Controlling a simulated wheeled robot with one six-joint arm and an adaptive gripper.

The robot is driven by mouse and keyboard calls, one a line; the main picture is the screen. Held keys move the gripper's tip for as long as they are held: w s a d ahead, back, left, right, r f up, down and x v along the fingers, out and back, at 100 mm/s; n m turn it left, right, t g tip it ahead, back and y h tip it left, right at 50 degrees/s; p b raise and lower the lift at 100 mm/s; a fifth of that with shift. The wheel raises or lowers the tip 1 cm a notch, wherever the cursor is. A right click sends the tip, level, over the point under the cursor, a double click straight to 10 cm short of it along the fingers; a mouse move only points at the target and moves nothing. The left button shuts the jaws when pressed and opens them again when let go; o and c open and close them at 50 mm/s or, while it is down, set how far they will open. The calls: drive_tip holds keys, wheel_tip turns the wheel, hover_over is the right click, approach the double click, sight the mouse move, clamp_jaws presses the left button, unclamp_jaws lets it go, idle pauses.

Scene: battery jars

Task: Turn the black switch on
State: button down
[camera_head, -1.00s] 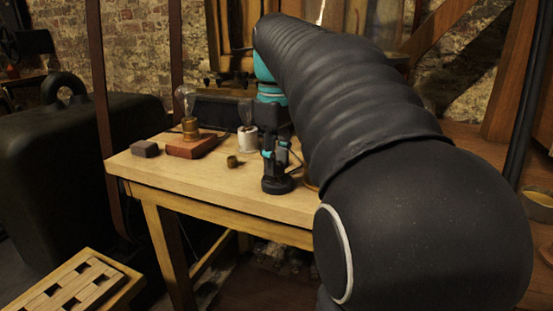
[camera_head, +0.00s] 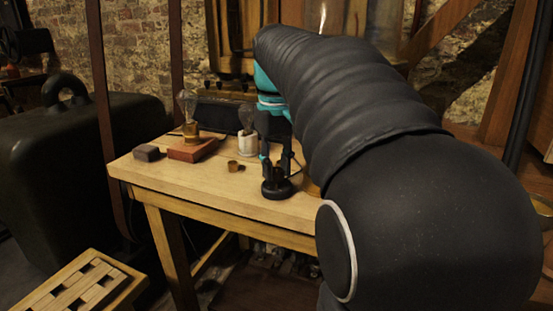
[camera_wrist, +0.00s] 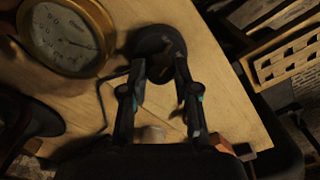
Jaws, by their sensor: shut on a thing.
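The black switch (camera_head: 277,190) has a round black base and stands at the front right of the wooden table. Brass parts show on its top. It also shows in the wrist view (camera_wrist: 148,40) at the tips of my fingers, with a cord running from it. My gripper (camera_wrist: 160,62) points at the switch, one finger on each side of its upper part, and is shut on it. The exact contact is dark and hard to see.
A bulb on a red-brown block (camera_head: 196,150), a bulb on a white base (camera_head: 247,143), a small brass piece (camera_head: 235,166) and a dark block (camera_head: 148,153) stand to the left on the table (camera_head: 190,180).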

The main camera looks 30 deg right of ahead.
sight(277, 169)
drive_tip(key=m, duration=1.2)
drive_tip(key=shift+m, duration=0.3)
idle(0.4)
drive_tip(key=c, duration=0.9)
unclamp_jaws()
drive_tip(key=shift+d, duration=0.1)
drive_tip(key=shift+o, duration=0.2)
wheel_tip(277, 169, up, 12)
